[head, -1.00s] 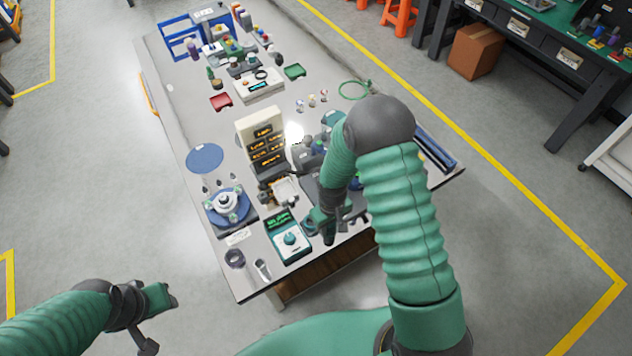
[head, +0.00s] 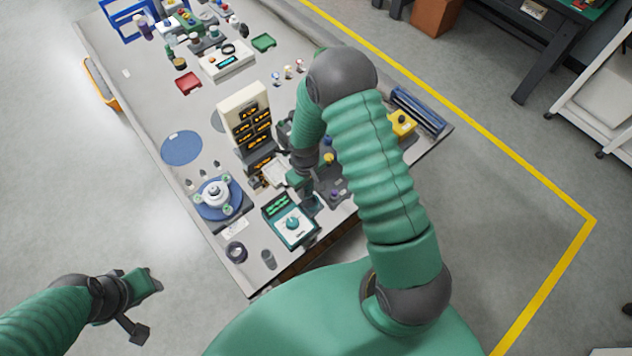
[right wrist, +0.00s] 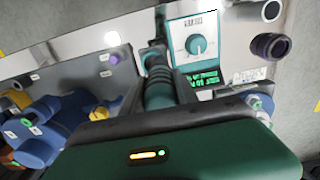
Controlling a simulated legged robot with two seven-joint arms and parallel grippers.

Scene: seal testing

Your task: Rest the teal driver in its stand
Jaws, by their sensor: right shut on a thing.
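In the right wrist view, the teal driver (right wrist: 160,88) is a ribbed, dark teal cylinder. It stands out from between the jaws of my right gripper (right wrist: 160,100), which is shut on it. In the head view, my right gripper (head: 306,190) is over the front part of the bench, beside the teal meter box (head: 290,224). The arm and gripper hide most of the driver there. I cannot clearly make out its stand. My left gripper (head: 146,283) hangs off the bench's left side, away from everything; its jaws are too unclear to read.
A dark ring-shaped cup (head: 236,252) and a grey cylinder (head: 268,260) stand at the front left bench corner. A blue round fixture (head: 218,198) and an upright display panel (head: 246,118) stand behind. A yellow block (head: 402,124) is at the right. The bench's left edge is fairly clear.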

